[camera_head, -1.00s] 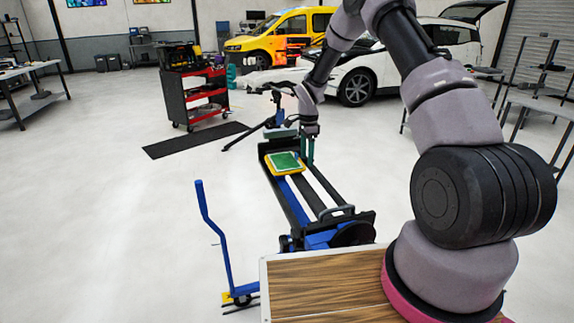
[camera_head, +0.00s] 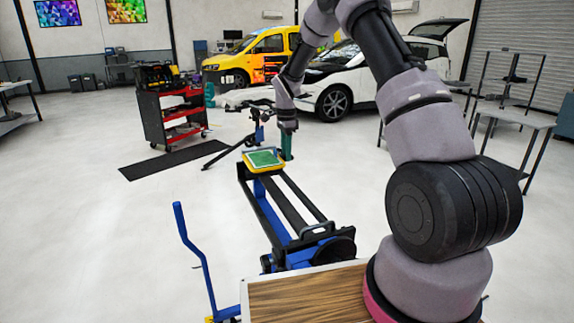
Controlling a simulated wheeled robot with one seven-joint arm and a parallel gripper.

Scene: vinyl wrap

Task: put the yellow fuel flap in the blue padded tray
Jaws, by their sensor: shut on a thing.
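My gripper (camera_head: 287,144) hangs at the far end of a long blue and black wheeled stand. Its teal fingers are shut at the right edge of a flat, yellow-edged panel with a green face, which I take for the yellow fuel flap (camera_head: 263,160). The panel appears roughly level and in front of the stand's far end in this view. The exact grip is too small to see. I cannot make out a blue padded tray with certainty.
The blue and black stand (camera_head: 285,206) runs toward me. A wood-topped table (camera_head: 300,297) and a blue upright handle (camera_head: 190,247) are near. A red and black tool cart (camera_head: 170,115), yellow van (camera_head: 255,58) and white car (camera_head: 345,85) stand behind.

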